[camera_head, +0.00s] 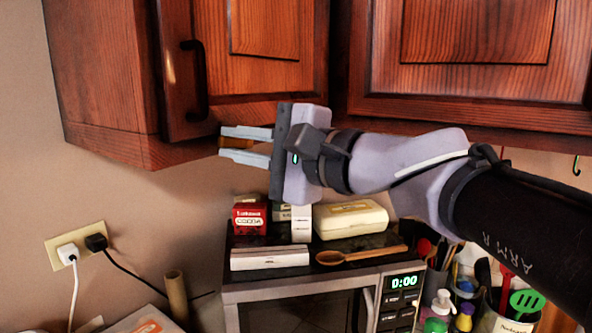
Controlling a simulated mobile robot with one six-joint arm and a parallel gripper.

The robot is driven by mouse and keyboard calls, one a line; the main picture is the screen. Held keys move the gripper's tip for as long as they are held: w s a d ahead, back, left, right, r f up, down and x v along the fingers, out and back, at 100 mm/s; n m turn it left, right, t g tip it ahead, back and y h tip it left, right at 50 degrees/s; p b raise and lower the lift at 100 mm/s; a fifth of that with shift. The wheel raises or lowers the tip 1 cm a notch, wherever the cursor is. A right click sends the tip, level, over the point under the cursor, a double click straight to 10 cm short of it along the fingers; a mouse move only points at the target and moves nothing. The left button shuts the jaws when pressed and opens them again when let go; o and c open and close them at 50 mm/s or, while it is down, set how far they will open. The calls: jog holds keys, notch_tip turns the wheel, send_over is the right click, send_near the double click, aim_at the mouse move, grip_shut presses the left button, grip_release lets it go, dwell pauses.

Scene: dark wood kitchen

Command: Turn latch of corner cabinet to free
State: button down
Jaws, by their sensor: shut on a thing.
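The corner cabinet (265,85) hangs at the upper left, its reddish wood door closed as far as I can see, with a dark vertical handle (197,80). A small brass-coloured latch (221,143) shows at the door's lower edge, below and right of the handle. My gripper (228,143) reaches in from the right, its two pale fingers one above the other around the latch. It is shut on the latch. The fingers hide part of the latch, so its exact turn cannot be told.
Below stands a microwave (300,290) with a red cocoa box (250,218), a cream box (350,219) and a wooden spoon (360,255) on top. Another wall cabinet (470,80) is at the right. Bottles and utensils crowd the lower right. A wall socket (75,245) is at left.

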jog(key=shift+f+n+b, duration=0.5)
jog(key=shift+n+b, duration=0.5)
jog(key=shift+b, duration=0.5)
jog(key=c, duration=1.4)
grip_release()
